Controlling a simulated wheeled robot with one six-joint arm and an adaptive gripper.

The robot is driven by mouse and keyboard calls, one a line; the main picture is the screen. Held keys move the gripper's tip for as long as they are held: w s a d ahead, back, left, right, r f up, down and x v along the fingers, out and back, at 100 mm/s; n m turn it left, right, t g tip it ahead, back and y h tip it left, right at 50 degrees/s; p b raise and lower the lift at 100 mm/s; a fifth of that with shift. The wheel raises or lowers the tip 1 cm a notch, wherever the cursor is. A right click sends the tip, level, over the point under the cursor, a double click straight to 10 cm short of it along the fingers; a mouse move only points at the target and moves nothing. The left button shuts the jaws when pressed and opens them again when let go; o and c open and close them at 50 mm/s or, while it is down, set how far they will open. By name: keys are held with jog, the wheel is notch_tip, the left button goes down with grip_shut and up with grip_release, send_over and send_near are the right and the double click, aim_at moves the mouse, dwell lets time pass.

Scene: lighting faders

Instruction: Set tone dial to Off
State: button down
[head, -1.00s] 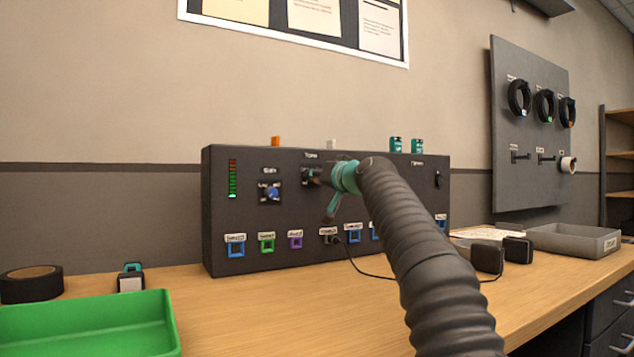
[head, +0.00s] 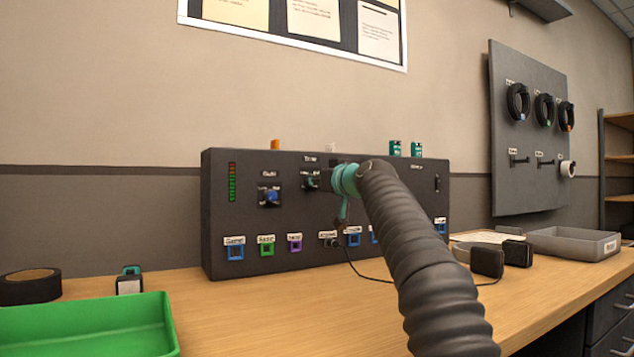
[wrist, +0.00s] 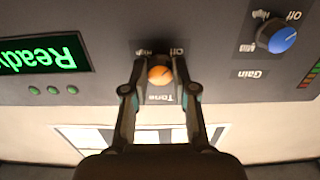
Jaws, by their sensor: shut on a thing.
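The tone dial (wrist: 160,75) is a round orange knob on the dark panel, seen upside down in the wrist view. Its label reads Tone, with High and Off marked near it. My gripper (wrist: 157,90) has one finger on each side of the dial and is shut on it. In the head view my gripper (head: 318,181) is at the panel under the Tone label, and my wrist and arm hide most of the dial. I cannot read exactly which mark the dial points to.
The blue gain dial (wrist: 281,40) sits beside the tone dial, also in the head view (head: 271,197). A green Ready display (wrist: 40,55) is on the panel's other side. Coloured sockets (head: 266,247) line the panel's bottom. A green tray (head: 90,325) and black tape roll (head: 30,285) lie at left.

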jog(key=c, duration=0.9)
grip_release()
jog(key=v, duration=1.2)
